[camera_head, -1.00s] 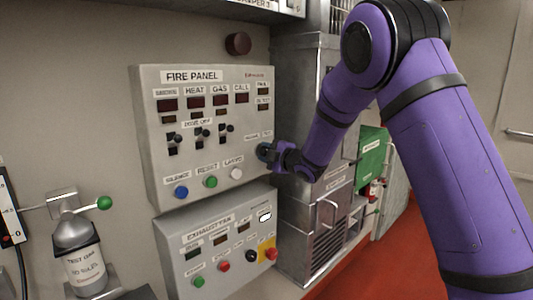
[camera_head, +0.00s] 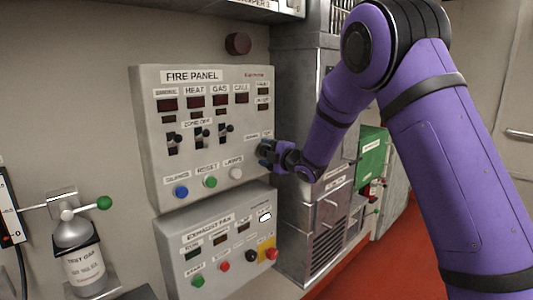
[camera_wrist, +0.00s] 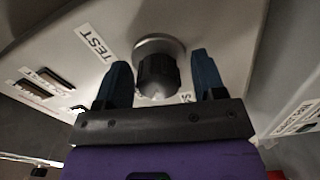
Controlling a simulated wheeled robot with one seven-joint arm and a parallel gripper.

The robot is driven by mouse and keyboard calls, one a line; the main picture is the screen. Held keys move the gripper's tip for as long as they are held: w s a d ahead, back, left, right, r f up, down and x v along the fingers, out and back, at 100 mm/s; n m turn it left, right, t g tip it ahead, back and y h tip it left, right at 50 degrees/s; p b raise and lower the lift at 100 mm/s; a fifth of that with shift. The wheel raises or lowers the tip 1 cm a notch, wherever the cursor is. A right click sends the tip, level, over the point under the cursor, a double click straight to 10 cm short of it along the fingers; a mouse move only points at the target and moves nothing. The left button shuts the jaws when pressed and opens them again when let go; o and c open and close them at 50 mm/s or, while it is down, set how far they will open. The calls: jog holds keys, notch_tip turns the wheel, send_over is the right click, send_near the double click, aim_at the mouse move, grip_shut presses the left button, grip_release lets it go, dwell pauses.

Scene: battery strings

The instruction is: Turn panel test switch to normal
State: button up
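The fire panel (camera_head: 150,85) is a pale grey box on the wall in the head view. Its test switch is a dark round knob (camera_wrist: 158,75) on a grey round base in the wrist view. A "TEST" label (camera_wrist: 96,43) is to its left; another label at its lower right is mostly hidden. My gripper (camera_head: 265,152) is at the panel's right edge and hides the knob in the head view. In the wrist view, my gripper (camera_wrist: 160,61) has its blue fingers apart, one on each side of the knob, with a visible gap on both sides.
Blue, green and white buttons (camera_head: 210,182) line the panel's bottom. The exhaust fan box (camera_head: 180,235) is just below. A metal cabinet (camera_head: 305,90) stands close on the right. A gas bottle (camera_head: 83,262) stands at lower left.

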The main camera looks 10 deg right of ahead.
jog(key=v, duration=1)
jog(key=shift+s+d, duration=0.25)
jog(key=shift+s, duration=0.1)
jog(key=s+d+r+m+g+h, duration=0.2)
jog(key=s+d+r+m+h, duration=0.75)
jog(key=s+m, duration=0.35)
jog(key=s+f+m+g, duration=0.1)
jog(key=s+m+g, duration=0.2)
jog(key=s, duration=1.1)
jog(key=s+f+m+g, duration=0.1)
jog(key=s+m+g, duration=0.3)
jog(key=s, duration=1)
jog(key=m, duration=0.2)
jog(key=shift+s+d+f+m+g, duration=0.2)
jog(key=shift+s+f+m+g, duration=0.1)
jog(key=shift+f+m, duration=0.1)
jog(key=shift+h, duration=0.25)
